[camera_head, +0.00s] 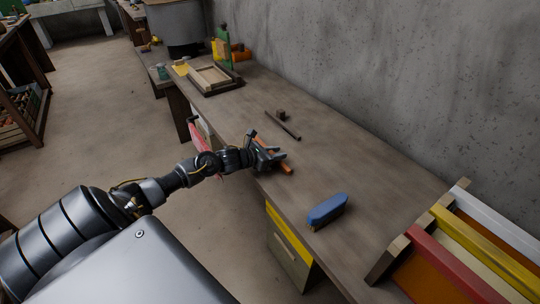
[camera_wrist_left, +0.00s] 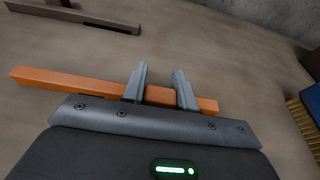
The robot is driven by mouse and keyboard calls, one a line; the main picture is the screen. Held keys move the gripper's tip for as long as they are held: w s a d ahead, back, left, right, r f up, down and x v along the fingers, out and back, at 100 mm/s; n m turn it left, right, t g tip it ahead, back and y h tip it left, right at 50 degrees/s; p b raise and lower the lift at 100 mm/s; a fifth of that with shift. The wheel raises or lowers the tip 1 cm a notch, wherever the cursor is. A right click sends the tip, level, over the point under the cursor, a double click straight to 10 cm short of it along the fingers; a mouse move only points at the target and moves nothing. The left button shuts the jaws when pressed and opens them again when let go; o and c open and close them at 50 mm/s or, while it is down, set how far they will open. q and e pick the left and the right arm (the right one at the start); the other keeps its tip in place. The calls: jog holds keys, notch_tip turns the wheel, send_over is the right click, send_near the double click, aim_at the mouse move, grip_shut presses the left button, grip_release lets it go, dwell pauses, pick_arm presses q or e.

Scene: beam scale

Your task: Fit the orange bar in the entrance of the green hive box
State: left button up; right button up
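The orange bar (camera_head: 285,167) lies on the workbench near its front edge. In the left wrist view the bar (camera_wrist_left: 70,82) runs across the picture under my left gripper. My left gripper (camera_head: 277,159) is just above the bar. Its two fingers (camera_wrist_left: 160,80) are spread apart, and the bar crosses both of them, with part of it showing between them. I cannot tell whether the fingers touch the bar. No green hive box can be clearly made out; a small green object (camera_head: 222,48) stands at the far end of the bench. My right gripper is not in view.
A blue brush (camera_head: 327,210) lies to the right on the bench (camera_head: 350,170). A dark strip with a small block (camera_head: 283,122) lies behind the bar. A wooden frame (camera_head: 213,78) is at the far end. A rack with coloured frames (camera_head: 440,265) fills the near right.

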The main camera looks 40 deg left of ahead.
pick_arm(q)
grip_shut()
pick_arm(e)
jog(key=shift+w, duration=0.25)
pick_arm(q)
jog(key=shift+r, duration=0.15)
jog(key=shift+r, duration=0.25)
notch_tip(320, 180, up, 3)
jog(key=shift+f+b, duration=0.15)
jog(key=shift+b, duration=0.3)
jog(key=s+d+r+b, duration=0.1)
jog(key=s+d+r, duration=0.5)
jog(key=s+r, duration=0.3)
jog(key=shift+s+r, duration=0.3)
jog(key=shift+s, duration=1.5)
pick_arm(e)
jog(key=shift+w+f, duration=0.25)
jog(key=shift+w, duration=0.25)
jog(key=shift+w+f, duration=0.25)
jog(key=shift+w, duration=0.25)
